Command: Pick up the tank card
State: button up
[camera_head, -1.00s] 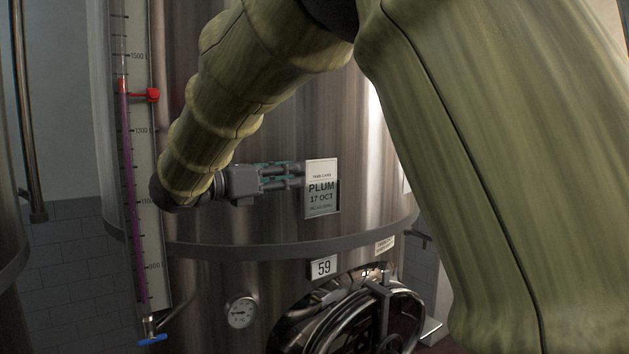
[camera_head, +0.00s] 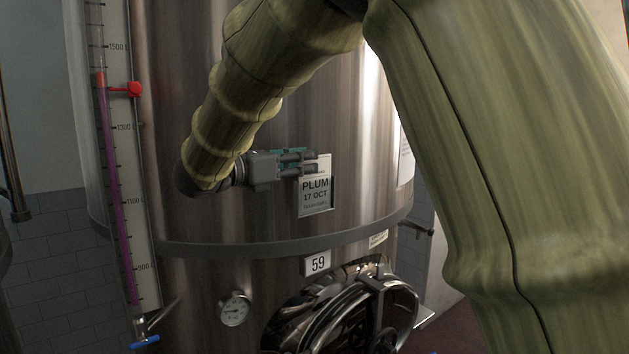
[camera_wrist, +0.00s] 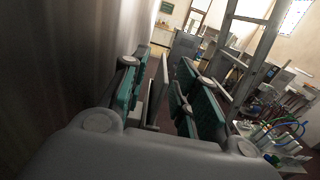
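The tank card (camera_head: 316,197) is a pale card reading "PLUM 17 OCT", upright against the front of the steel tank (camera_head: 270,110). My gripper (camera_head: 316,163) comes in from the left, and its fingertips overlap the card's upper part in the head view, hiding some of its top. In the wrist view my gripper (camera_wrist: 164,62) has its two teal-padded fingers apart. The card (camera_wrist: 156,92) shows there nearly edge-on as a thin plate between them, with a visible gap to the right finger. Contact with the left finger is unclear.
Below the card are a "59" plate (camera_head: 318,263), a round gauge (camera_head: 235,309) and a round hatch (camera_head: 350,310). A level tube with a red marker (camera_head: 134,90) stands at left. The tank wall is close on the left in the wrist view; open room lies ahead.

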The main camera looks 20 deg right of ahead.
aim_at(320, 159)
jog(key=shift+p+x, duration=1.75)
jog(key=shift+x, duration=0.2)
jog(key=shift+d+f, duration=0.1)
jog(key=shift+d, duration=0.35)
grip_shut()
